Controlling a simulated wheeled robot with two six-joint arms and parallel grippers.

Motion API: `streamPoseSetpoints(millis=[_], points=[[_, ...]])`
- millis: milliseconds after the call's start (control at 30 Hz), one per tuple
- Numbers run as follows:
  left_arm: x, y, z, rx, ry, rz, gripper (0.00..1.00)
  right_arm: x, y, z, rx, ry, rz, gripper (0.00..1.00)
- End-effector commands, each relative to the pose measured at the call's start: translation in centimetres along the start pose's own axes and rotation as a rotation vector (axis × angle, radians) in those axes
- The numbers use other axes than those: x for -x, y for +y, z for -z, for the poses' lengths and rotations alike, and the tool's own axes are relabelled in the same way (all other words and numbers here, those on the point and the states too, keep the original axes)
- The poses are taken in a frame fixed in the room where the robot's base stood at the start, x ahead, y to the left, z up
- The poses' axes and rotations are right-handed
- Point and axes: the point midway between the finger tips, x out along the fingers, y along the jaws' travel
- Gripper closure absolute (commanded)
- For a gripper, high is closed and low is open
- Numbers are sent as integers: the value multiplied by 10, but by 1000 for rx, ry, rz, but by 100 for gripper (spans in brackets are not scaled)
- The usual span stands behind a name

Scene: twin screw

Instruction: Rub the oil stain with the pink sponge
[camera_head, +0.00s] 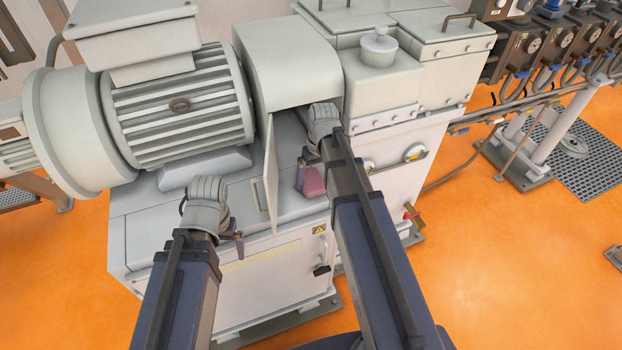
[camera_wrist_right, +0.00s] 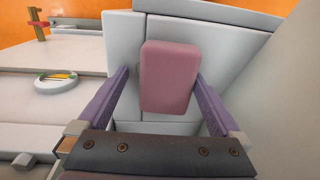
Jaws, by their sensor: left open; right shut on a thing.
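The pink sponge (camera_head: 313,182) is in my right gripper (camera_head: 303,165), over the light grey machine top beside the open side of the grey cover. In the right wrist view the sponge (camera_wrist_right: 168,77) sits between the two purple fingers of the gripper (camera_wrist_right: 162,75). I cannot tell whether the sponge touches the surface under it. My left gripper (camera_head: 239,236) hangs empty and open near the front edge of the machine. No oil stain can be made out in either view; the sponge, arm or cover may hide it.
A ribbed motor (camera_head: 180,105) stands left of the grey cover (camera_head: 290,65), whose thin panel (camera_head: 270,178) rises between my grippers. A block with a round cap (camera_head: 379,48) is at right. A gauge (camera_wrist_right: 57,80) shows in the wrist view. Orange floor (camera_head: 500,270) is open at right.

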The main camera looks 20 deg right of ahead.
Motion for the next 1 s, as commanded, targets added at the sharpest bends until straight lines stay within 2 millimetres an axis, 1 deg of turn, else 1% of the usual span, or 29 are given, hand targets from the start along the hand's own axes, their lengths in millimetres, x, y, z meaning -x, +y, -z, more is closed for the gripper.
streamPoseSetpoints(millis=[33, 200, 367, 567, 667, 900, 933, 1000], points=[[0, 0, 0, 0, 0, 0, 0, 2, 34, 1, -21, -3, -87, 89], [0, 0, 0, 0, 0, 0, 0, 3, 41, 1, -19, -3, -88, 89], [3, 0, 0, 0, 0, 0, 0, 6, 41, 2, -20, -3, -88, 89], [2, 0, 0, 0, 0, 0, 0, 4, 38, 2, -20, -2, -88, 89], [2, 0, 0, 0, 0, 0, 0, 4, 32, 2, -21, -2, -87, 89], [4, 0, 0, 0, 0, 0, 0, 4, 13, 2, -20, -3, -87, 89], [4, 0, 0, 0, 0, 0, 0, 4, 10, 2, -20, -3, -87, 91], [4, 0, 0, 0, 0, 0, 0, 4, 6, 2, -20, -2, -87, 100]])
